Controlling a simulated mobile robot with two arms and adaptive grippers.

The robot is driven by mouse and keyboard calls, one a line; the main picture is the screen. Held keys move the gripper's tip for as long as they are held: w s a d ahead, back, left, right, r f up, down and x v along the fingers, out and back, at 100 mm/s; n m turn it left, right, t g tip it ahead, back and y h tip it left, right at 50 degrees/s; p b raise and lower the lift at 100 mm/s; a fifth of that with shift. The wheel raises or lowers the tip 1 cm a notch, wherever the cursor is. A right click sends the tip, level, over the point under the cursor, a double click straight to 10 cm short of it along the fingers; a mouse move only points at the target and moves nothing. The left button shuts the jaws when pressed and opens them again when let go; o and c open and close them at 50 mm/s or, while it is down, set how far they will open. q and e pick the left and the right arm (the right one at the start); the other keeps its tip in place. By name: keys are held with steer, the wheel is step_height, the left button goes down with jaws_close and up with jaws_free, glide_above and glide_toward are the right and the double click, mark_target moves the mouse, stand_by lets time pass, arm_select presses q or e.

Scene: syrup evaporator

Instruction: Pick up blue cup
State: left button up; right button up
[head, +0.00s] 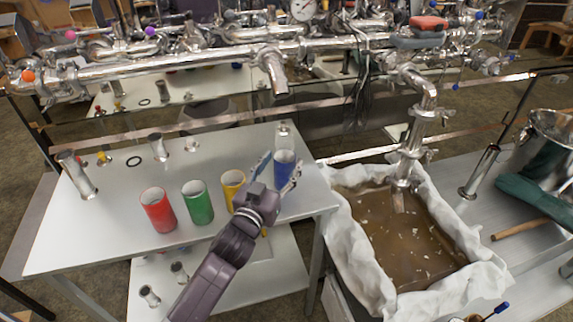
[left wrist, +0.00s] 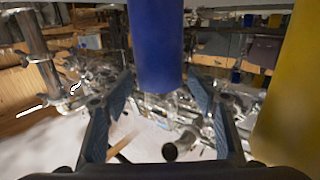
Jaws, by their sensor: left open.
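The blue cup (head: 284,160) stands upright on the white table, at the right end of a row of cups. It also shows in the left wrist view (left wrist: 155,40), at top centre between the fingers. My left gripper (head: 277,172) is open, with one finger on each side of the blue cup. In the left wrist view the left gripper (left wrist: 158,88) has clear gaps on both sides of the cup. The gripper and its arm partly hide the cup's lower part in the head view. My right gripper is not in view.
A yellow cup (head: 232,183) stands close to the left of the gripper, then a green cup (head: 197,205) and a red cup (head: 158,212). A clear bottle (head: 284,135) stands behind the blue cup. A cloth-lined basin (head: 345,220) of brown liquid is at right. Metal pipes (head: 200,60) run above.

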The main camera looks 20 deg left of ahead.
mark_target(288, 152)
arm_select(q)
steer(key=shift+w+d+r, duration=0.1)
steer(key=shift+w+r, duration=0.1)
steer(key=shift+w, duration=1.2)
steer(key=w+p, duration=0.1)
steer(key=w, duration=0.2)
steer(key=shift+w+d, duration=0.1)
steer(key=shift+w, duration=0.25)
steer(key=shift+w+d+f, duration=0.1)
steer(key=shift+w+f, duration=0.05)
steer(key=shift+w, duration=0.45)
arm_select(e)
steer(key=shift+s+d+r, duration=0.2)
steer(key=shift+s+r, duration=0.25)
arm_select(q)
steer(key=shift+c, duration=0.6)
steer(key=c, duration=1.2)
jaws_close()
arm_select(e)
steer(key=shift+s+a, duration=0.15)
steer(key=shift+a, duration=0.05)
